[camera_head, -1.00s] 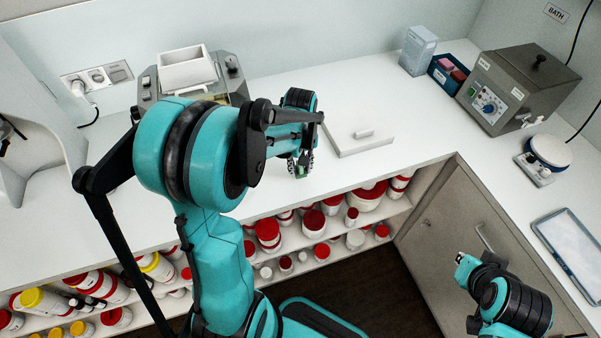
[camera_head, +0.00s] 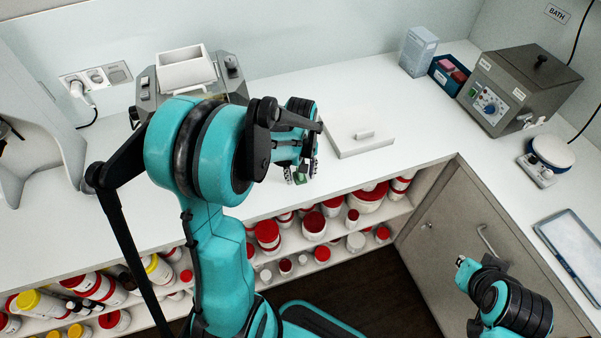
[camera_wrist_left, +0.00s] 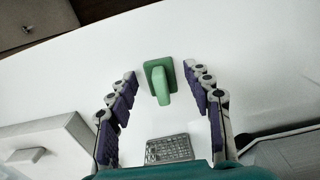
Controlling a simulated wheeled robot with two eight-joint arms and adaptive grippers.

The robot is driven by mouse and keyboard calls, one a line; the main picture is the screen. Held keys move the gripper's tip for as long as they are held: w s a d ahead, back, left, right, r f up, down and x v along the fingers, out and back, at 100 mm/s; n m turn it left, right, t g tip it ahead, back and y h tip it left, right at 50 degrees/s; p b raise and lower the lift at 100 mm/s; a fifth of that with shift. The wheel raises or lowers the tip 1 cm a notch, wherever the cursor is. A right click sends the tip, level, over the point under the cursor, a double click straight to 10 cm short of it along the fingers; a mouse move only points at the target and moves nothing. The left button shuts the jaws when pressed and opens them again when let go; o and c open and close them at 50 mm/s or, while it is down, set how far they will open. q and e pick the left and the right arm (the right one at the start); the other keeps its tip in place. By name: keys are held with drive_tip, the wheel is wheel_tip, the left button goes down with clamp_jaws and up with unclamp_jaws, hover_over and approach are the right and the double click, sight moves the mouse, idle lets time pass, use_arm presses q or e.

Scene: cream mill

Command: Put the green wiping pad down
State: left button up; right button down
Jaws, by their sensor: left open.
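The green wiping pad (camera_head: 301,178) is on the white counter near its front edge, partly hidden by my left gripper in the head view. In the left wrist view the pad (camera_wrist_left: 159,80) shows as a green square base with a raised green grip. My left gripper (camera_head: 303,171) is open above the pad. In the left wrist view its fingers (camera_wrist_left: 160,74) stand apart on both sides of the pad, with white gaps between them and it. My right gripper (camera_head: 465,266) is low at the right, away from the counter top; its jaws are too small to read.
A white slab with a small handle (camera_head: 358,141) lies right of the left gripper. A grey device with a white tray (camera_head: 186,72) stands behind the arm. A steel bath (camera_head: 520,87) and a round-topped device (camera_head: 551,152) are at the right. Shelves of jars (camera_head: 314,222) lie below the counter.

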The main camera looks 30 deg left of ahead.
use_arm(q)
drive_tip(key=r+p, duration=0.1)
drive_tip(key=r, duration=0.3)
drive_tip(key=r+p, duration=0.1)
drive_tip(key=r, duration=0.2)
drive_tip(key=shift+w+a+r+p, duration=0.15)
drive_tip(key=shift+a+r+p, duration=0.05)
drive_tip(key=shift+r+p, duration=0.15)
drive_tip(key=s+d+r+m+t, duration=0.7)
drive_tip(key=s+d+r+m, duration=0.1)
drive_tip(key=s+d+m, duration=0.1)
drive_tip(key=shift+s+d, duration=0.85)
drive_tip(key=shift+s, duration=0.2)
wheel_tip(320, 180, down, 5)
drive_tip(key=b, duration=0.5)
drive_tip(key=shift+o, duration=0.5)
